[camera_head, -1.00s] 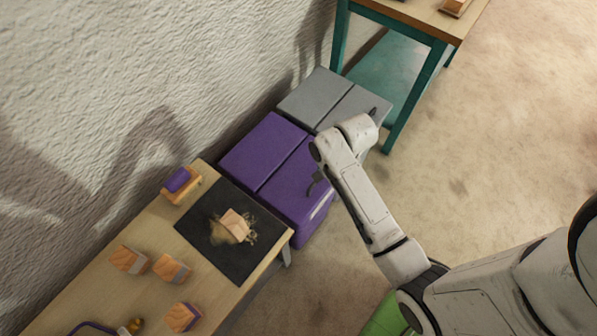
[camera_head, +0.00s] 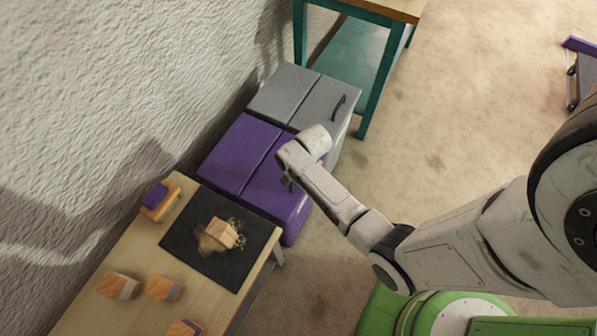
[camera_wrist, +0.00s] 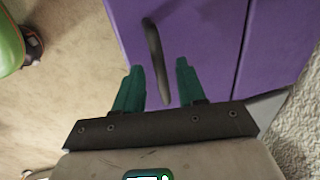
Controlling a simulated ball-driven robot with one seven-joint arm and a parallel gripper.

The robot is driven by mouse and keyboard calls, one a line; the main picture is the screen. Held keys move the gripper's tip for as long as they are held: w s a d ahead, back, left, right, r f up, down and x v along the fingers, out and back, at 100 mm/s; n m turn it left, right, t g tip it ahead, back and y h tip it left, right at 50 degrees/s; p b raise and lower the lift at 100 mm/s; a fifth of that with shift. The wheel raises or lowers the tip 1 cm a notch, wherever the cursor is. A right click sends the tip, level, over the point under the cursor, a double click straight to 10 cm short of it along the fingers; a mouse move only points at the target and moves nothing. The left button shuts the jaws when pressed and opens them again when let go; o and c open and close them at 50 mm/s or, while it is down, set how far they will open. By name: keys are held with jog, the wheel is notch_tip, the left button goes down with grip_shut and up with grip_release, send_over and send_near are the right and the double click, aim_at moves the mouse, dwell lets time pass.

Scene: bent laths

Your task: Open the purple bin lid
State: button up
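The purple bin (camera_head: 235,158) stands against the wall between the work table and the grey bin. Its top has two flat panels with a seam, and its lid (camera_head: 262,192) looks shut. A dark bar handle (camera_wrist: 155,50) is on the purple lid in the wrist view. My gripper (camera_wrist: 160,82) is open there, with its two teal fingers apart. The lower end of the handle shows between the fingers, with a gap on both sides. Whether the handle is at fingertip depth is hard to tell. In the head view my arm hides the gripper and most of the handle.
The grey bin (camera_head: 290,92) with a dark handle adjoins the purple one. A work table (camera_head: 108,262) holds a black mat (camera_head: 180,240) and several wooden blocks. A teal-legged table (camera_head: 372,80) stands behind. A cart (camera_head: 582,75) is far right. Open floor (camera_head: 470,110) lies right.

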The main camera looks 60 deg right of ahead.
grip_shut()
dwell(0.4)
dwell(0.4)
